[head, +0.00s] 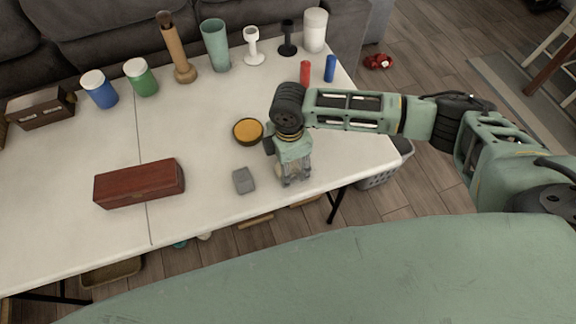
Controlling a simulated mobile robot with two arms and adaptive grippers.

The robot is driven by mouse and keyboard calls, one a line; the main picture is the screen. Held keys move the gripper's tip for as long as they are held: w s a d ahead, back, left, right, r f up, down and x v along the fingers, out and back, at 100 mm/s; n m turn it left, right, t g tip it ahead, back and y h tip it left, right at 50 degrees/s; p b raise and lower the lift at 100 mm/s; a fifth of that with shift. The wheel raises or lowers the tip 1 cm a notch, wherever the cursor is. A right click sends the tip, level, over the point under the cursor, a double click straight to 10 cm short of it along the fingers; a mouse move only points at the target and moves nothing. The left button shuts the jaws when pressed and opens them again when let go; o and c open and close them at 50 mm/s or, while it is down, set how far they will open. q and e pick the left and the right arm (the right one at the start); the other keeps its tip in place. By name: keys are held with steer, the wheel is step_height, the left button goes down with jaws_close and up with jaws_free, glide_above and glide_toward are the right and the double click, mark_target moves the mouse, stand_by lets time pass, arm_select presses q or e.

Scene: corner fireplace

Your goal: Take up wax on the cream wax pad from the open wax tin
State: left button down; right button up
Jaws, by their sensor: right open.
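The open wax tin (248,131) is a round, dark-rimmed tin with orange-yellow wax showing. It sits on the white table just left of my right wrist. My right gripper (295,182) points down at the table, to the right of and nearer than the tin, with its fingers open. A small cream patch, apparently the cream wax pad (280,171), shows at the fingers and is mostly hidden by them. I cannot tell whether the fingers touch it. My left gripper is not in view.
A grey block (243,180) lies left of my right gripper. A reddish wooden box (139,183) lies further left on the white table (205,215). Blue (99,90) and green (140,77) jars, a tall wooden holder (174,48) and cups stand along the back. Red and blue cylinders stand behind my forearm.

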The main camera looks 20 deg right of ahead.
steer(key=shift+c, duration=0.4)
steer(key=c, duration=1.1)
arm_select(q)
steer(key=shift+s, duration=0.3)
arm_select(e)
steer(key=shift+o, duration=0.2)
steer(key=shift+w+r, duration=0.1)
steer(key=shift+r, duration=0.45)
step_height(320, 180, up, 3)
steer(key=shift+r+b, duration=0.1)
steer(key=shift+b, duration=0.25)
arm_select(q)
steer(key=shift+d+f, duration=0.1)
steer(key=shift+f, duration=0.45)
arm_select(e)
steer(key=s+d+r, duration=0.3)
steer(key=s+r, duration=0.3)
steer(key=s, duration=0.5)
steer(key=shift+s+r, duration=0.2)
steer(key=shift+r, duration=0.1)
